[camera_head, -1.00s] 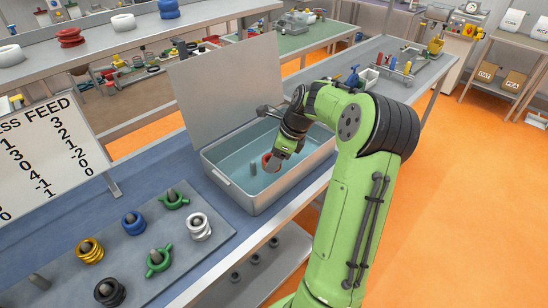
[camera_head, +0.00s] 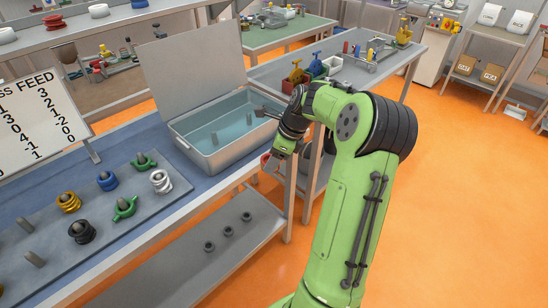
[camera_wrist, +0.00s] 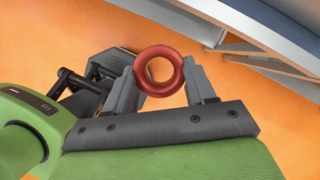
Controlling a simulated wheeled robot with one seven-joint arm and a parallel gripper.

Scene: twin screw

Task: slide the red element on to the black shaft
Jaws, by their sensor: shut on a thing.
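My gripper (camera_wrist: 163,92) is shut on the red element (camera_wrist: 141,74), a smooth ring with an open hole, held between the fingertips in the wrist view. In the head view the red element (camera_head: 265,159) is small and partly hidden at my gripper (camera_head: 270,163), beyond the front right corner of the metal bin. No shaft is clearly black.
The grey board (camera_head: 150,213) carries gold, blue, green, white and black elements on pegs. The open metal bin (camera_head: 222,160) has a raised lid behind it. A lower shelf (camera_head: 180,272) holds small dark rings. A second bench (camera_head: 330,85) stands behind. Orange floor is clear at right.

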